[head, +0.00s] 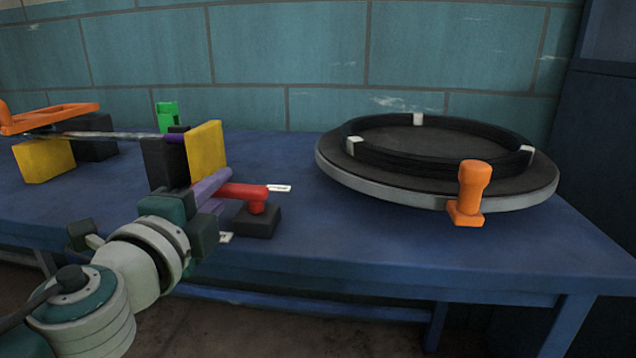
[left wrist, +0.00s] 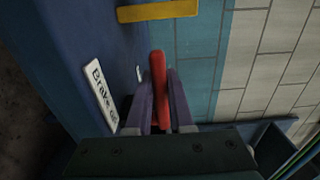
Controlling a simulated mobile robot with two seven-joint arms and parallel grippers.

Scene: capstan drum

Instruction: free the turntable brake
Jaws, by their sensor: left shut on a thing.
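The brake lever (head: 242,191) is red and stands on a dark block (head: 256,221) on the blue table, left of the turntable. My left gripper (head: 212,188), with purple fingers, is shut on the lever; in the left wrist view the lever (left wrist: 158,88) shows between the fingers (left wrist: 161,108). A white label (left wrist: 98,96) there reads "Brake" plus a partly hidden word. A small white plate (head: 279,188) shows at the lever's right end. The round turntable (head: 335,181) carries a black coil (head: 385,158) with white ties and has an orange handle (head: 471,190) at its front rim.
A yellow plate (head: 206,150) on a black block (head: 164,162) stands just behind my gripper. A green piece (head: 167,116) stands farther back. An orange-handled thing (head: 50,117) rests by a yellow block (head: 44,159) at the left. The table (head: 390,245) is clear in front of the turntable.

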